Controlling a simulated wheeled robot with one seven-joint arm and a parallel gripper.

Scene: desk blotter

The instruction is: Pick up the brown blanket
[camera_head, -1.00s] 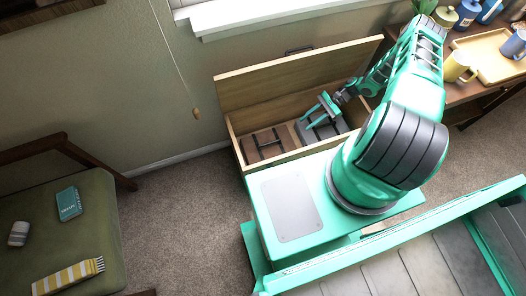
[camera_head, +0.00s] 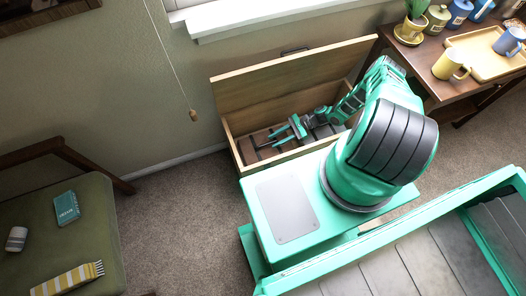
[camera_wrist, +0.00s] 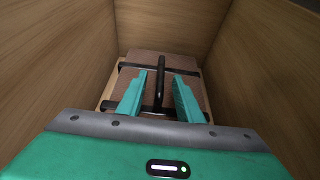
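In the wrist view, a brown folded slab that looks like the brown blanket (camera_wrist: 148,60) lies at the bottom of a wooden chest, with black straps or bars across it. My gripper (camera_wrist: 159,84) is open above it. Its two teal fingers are apart, one on each side of the black lengthwise bar. Contact cannot be told. In the head view my gripper (camera_head: 281,133) reaches down inside the open chest (camera_head: 232,150), and the brown blanket (camera_head: 254,141) is partly hidden by it.
The chest's raised lid (camera_head: 285,80) stands behind, and its wooden walls rise close around my gripper. A side table (camera_head: 425,72) with a yellow mug (camera_head: 451,64) and tray is at right. A green-cushioned chair (camera_head: 85,225) is at left. Carpet between is clear.

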